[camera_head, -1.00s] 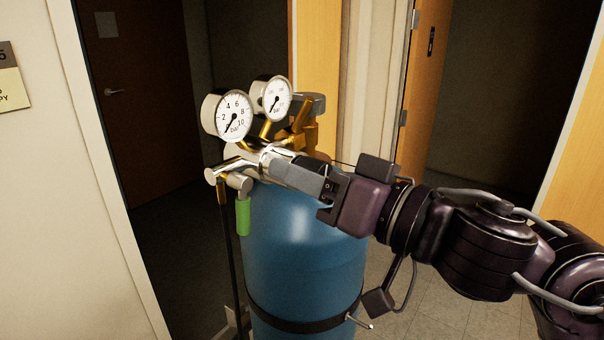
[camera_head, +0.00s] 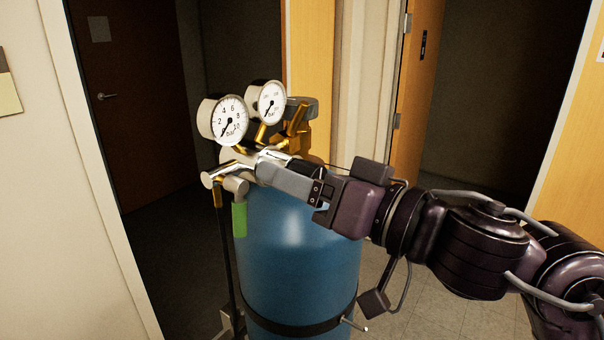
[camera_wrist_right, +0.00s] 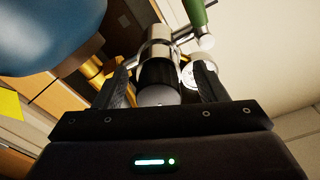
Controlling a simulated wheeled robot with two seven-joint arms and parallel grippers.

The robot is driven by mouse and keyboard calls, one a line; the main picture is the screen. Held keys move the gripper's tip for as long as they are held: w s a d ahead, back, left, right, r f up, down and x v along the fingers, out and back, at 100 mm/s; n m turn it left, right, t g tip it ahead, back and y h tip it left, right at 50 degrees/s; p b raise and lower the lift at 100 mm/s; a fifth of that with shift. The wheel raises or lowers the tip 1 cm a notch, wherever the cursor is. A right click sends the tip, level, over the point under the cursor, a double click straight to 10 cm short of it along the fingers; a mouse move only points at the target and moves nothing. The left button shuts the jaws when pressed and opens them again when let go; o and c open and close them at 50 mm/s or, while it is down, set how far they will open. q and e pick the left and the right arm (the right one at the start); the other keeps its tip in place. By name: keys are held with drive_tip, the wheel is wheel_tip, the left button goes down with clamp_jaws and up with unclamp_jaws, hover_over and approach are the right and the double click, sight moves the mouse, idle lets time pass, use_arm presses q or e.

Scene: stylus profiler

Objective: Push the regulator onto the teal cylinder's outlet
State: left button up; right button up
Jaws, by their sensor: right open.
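The regulator (camera_head: 237,157) is a chrome body with two white bar gauges, beside the brass valve (camera_head: 298,132) atop the teal cylinder (camera_head: 300,240). The join with the valve's outlet is hidden, so I cannot tell how fully it is seated. My right gripper (camera_head: 268,165) reaches in from the right, fingers beside the regulator body. In the right wrist view the open right gripper (camera_wrist_right: 160,74) has one finger on each side of the regulator's black knob (camera_wrist_right: 158,80); gaps show there. The cylinder (camera_wrist_right: 45,35) fills that view's upper left. My left gripper is not in view.
A green sleeve (camera_head: 239,219) hangs under the regulator. A black strap (camera_head: 290,325) circles the cylinder, with a thin metal rod (camera_head: 355,322) sticking out. A dark upright pole stands left of it. Doorways and walls lie behind; the floor at right is clear.

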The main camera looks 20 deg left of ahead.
drive_tip(key=shift+w, duration=0.1)
drive_tip(key=shift+d+p, duration=0.3)
drive_tip(key=shift+d, duration=0.15)
drive_tip(key=p+v, duration=0.1)
drive_tip(key=v, duration=0.5)
drive_tip(key=shift+s+p, duration=0.3)
drive_tip(key=shift+p, duration=0.05)
